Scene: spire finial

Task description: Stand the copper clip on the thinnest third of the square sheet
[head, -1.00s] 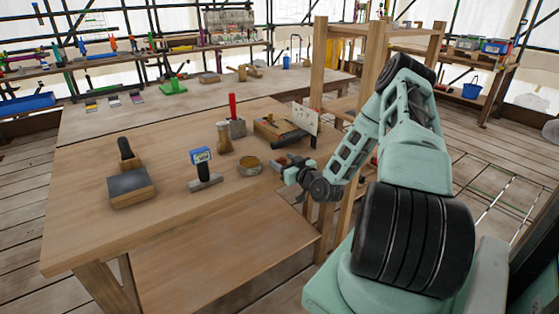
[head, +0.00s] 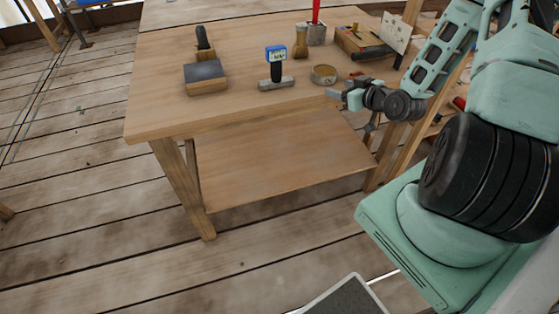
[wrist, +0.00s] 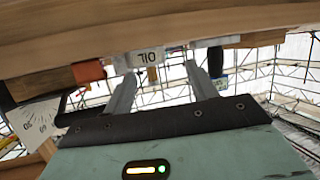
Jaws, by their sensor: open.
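I cannot make out a copper clip in either view. No thin square sheet is clear; a dark square-topped block (head: 205,78) at the left of the workbench may carry one, but I cannot tell. My gripper (head: 336,93) is at the bench's front right edge, just in front of a round tin (head: 323,75). In the wrist view my gripper (wrist: 160,72) has its two fingers apart with nothing held between them.
The workbench (head: 160,105) holds a blue-display gauge (head: 276,65), a wooden-handled tool (head: 301,42), a grey block with a red handle (head: 316,33) and a wooden box (head: 362,43) beside a white marked card (head: 397,33). The bench's left front is bare.

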